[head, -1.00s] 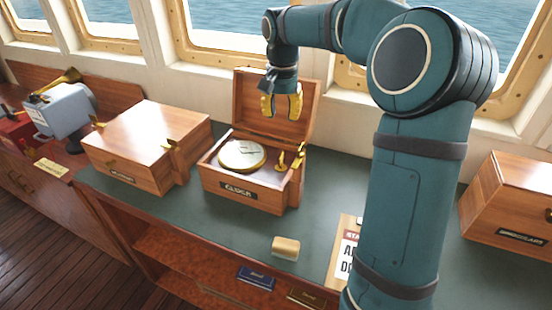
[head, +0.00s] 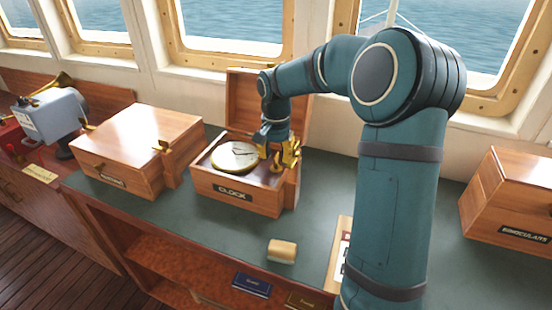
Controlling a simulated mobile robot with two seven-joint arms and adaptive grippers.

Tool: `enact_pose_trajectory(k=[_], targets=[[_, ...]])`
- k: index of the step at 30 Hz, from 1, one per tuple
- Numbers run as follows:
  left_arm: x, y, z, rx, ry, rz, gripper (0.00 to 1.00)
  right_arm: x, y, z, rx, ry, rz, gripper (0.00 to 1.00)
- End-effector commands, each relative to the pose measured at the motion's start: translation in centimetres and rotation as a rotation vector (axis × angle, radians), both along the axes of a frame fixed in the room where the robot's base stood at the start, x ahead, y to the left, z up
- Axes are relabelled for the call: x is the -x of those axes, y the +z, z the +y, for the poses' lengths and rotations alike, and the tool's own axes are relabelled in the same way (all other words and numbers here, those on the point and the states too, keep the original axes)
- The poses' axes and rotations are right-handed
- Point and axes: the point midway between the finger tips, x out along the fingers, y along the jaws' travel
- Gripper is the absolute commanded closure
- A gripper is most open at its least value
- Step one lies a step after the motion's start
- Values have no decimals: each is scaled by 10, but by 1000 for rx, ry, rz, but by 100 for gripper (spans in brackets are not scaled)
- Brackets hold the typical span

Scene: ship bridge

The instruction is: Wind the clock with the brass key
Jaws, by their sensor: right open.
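The clock (head: 235,156) is a round white dial with a brass rim, lying face up in an open wooden box (head: 232,194) labelled CLOCK. The brass key (head: 278,168) is at the right side inside the box, partly hidden by my gripper. My right gripper (head: 277,155), with yellow fingers, is open and low over the box's right side, around or just above the key. I cannot tell whether it touches the key. My left gripper is not in view.
The raised lid (head: 240,95) stands behind the clock. A closed wooden box (head: 135,140) is at left and a BINOCULARS box (head: 515,200) at right. A paper sign is partly behind my arm.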

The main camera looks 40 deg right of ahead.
Motion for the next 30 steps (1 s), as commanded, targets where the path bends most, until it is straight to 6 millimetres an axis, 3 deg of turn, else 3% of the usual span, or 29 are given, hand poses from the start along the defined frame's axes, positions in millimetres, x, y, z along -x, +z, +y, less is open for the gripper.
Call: enact_pose_trajectory(k=[11, 12, 15, 30], targets=[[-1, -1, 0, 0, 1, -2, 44, 0, -5, 0, 0, 0, 0, 66], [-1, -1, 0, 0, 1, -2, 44, 0, -5, 0, 0, 0, 0, 70], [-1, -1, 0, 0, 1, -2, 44, 0, -5, 0, 0, 0, 0, 100], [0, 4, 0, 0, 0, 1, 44, 0, -5, 0, 0, 59, 1, 100]])
